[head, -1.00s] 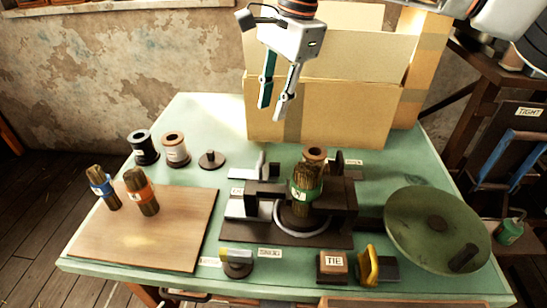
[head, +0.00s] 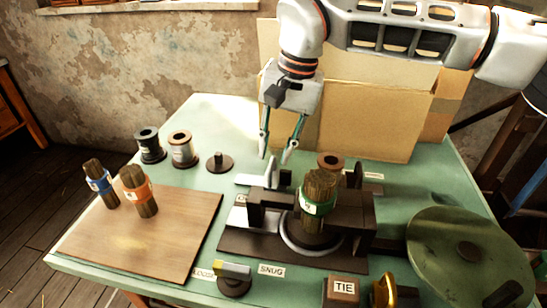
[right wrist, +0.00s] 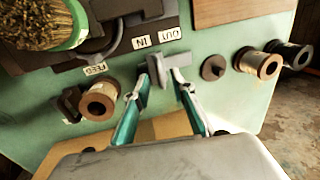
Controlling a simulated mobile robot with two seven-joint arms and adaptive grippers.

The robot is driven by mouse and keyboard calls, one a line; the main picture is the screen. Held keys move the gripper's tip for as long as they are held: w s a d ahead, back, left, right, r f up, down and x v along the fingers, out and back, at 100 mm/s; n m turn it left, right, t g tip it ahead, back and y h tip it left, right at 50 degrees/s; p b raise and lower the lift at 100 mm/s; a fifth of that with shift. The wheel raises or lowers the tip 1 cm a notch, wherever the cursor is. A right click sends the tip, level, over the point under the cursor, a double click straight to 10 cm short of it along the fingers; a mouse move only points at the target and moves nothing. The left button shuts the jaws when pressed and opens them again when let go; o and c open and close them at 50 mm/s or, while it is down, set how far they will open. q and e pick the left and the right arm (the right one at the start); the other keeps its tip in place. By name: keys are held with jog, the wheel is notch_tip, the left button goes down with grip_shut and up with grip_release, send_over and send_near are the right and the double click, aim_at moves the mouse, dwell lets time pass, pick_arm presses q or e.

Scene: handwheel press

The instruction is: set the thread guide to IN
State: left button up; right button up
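The thread guide is a small grey slider (right wrist: 178,61) on the green table behind the press. In the right wrist view it stands by the OUT label (right wrist: 168,33), with the IN label (right wrist: 141,41) beside that. In the head view its pale plate (head: 250,180) shows left of the press. My right gripper (head: 277,156) points down just above and behind the guide, open and empty. In the right wrist view its teal fingers (right wrist: 163,90) are spread apart, with the tips close to the guide; contact cannot be told. My left gripper is not in view.
The dark press (head: 270,245) holds a green-banded bristle bundle (head: 318,190). A spool (head: 330,161) stands close behind it, beside the FEED label (right wrist: 95,69). A cardboard box (head: 370,115) fills the back. Two spools (head: 182,150) and a peg (head: 219,162) stand left.

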jog(key=f, duration=0.2)
jog(key=shift+a+f, duration=0.25)
jog(key=shift+f, duration=0.05)
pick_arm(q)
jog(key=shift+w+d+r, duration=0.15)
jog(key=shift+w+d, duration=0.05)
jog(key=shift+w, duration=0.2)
pick_arm(e)
grip_shut()
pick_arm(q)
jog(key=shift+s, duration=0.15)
pick_arm(e)
jog(key=shift+d+r+p, duration=0.25)
jog(key=shift+d+p, duration=0.05)
jog(key=shift+d, duration=0.1)
jog(key=c, duration=0.7)
grip_release()
jog(key=shift+s+d+f+p, duration=0.2)
jog(key=shift+d+p, duration=0.15)
jog(key=shift+d, duration=0.25)
jog(key=o, duration=0.6)
jog(key=shift+c, duration=0.2)
jog(key=shift+o, duration=0.7)
jog(key=shift+d+f, duration=0.1)
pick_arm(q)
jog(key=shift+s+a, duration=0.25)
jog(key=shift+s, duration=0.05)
